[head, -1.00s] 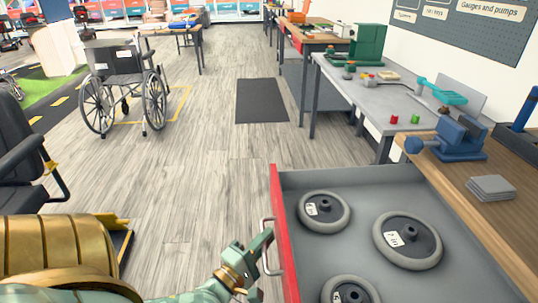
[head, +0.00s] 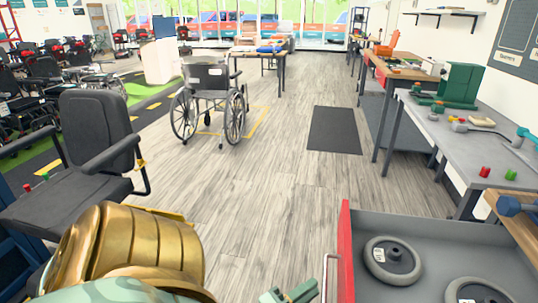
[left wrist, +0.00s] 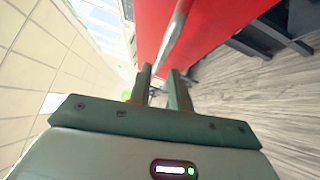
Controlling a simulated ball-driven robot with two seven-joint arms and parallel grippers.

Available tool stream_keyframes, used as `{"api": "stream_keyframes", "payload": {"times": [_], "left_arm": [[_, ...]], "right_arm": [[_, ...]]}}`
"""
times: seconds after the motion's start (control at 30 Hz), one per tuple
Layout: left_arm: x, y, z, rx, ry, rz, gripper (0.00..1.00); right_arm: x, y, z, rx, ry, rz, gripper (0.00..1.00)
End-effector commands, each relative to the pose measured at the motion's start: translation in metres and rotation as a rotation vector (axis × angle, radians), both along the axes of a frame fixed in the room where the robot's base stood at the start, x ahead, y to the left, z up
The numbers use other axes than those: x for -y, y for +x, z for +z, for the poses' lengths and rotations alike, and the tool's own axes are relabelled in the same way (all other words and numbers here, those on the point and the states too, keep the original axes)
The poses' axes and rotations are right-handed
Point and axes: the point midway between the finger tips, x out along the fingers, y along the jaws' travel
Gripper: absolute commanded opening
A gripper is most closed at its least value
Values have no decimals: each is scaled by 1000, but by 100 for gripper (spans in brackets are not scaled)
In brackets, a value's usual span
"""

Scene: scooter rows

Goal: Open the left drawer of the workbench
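The drawer (head: 345,250) of the workbench stands open at the lower right in the head view. It has a red front and a grey inside with wheels (head: 392,262) in it. Its metal bar handle (head: 326,278) is on the left side of the red front. My left gripper (head: 292,291) is at the bottom edge, just left of the handle. In the left wrist view its two fingers (left wrist: 159,80) are apart. The handle bar (left wrist: 174,35) runs across the red front (left wrist: 220,30) toward the gap between them. I cannot tell whether they touch it. My right gripper is out of view.
A grey-topped bench (head: 465,135) with small parts stands beyond the drawer. A black mat (head: 334,130) lies on the floor. A wheelchair (head: 209,98) stands ahead, and a black scooter seat (head: 98,135) is at the left. The floor between is clear.

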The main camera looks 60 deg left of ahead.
Motion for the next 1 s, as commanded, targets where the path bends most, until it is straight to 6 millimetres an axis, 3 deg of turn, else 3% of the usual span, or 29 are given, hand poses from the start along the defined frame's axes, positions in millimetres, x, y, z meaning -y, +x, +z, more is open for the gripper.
{"api": "stream_keyframes", "payload": {"times": [0.2, 0.4, 0.6, 1.0], "left_arm": [[8, -60, -7, -4, 0, 1, 20], [12, -94, -12, -2, 1, 1, 20], [14, -105, -14, -1, 0, 0, 20], [14, -105, -15, -1, 0, 0, 20]], "right_arm": [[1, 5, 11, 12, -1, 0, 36], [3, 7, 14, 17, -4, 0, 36], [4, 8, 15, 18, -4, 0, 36], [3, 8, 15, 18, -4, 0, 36]]}}
